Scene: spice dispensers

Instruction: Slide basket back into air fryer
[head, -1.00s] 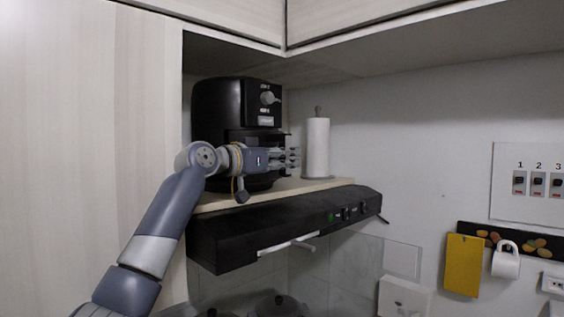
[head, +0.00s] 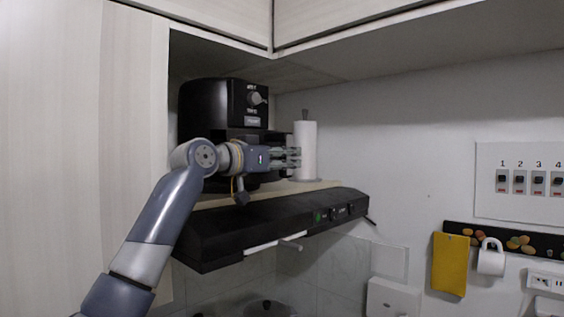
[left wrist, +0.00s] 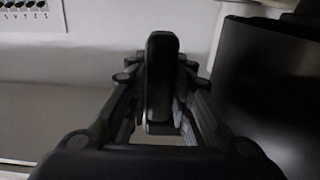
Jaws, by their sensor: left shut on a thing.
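The black air fryer (head: 220,104) stands on a shelf in the head view, with its knob and label facing right. My left gripper (head: 291,157) is in front of its lower part and hides most of the basket area. In the left wrist view, a dark upright handle (left wrist: 160,75) lies between the fingers, and the gripper is shut on it. A large black rounded body (left wrist: 270,95) fills the right of that view; I cannot tell whether it is the basket or the fryer. How far the basket is out is hidden. My right gripper is not in view.
A paper towel roll (head: 306,145) stands on the shelf (head: 318,187) just behind the fingertips. A black range hood (head: 290,222) is below. A tall pale cabinet panel (head: 75,150) is at left, and upper cabinets (head: 365,15) hang overhead.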

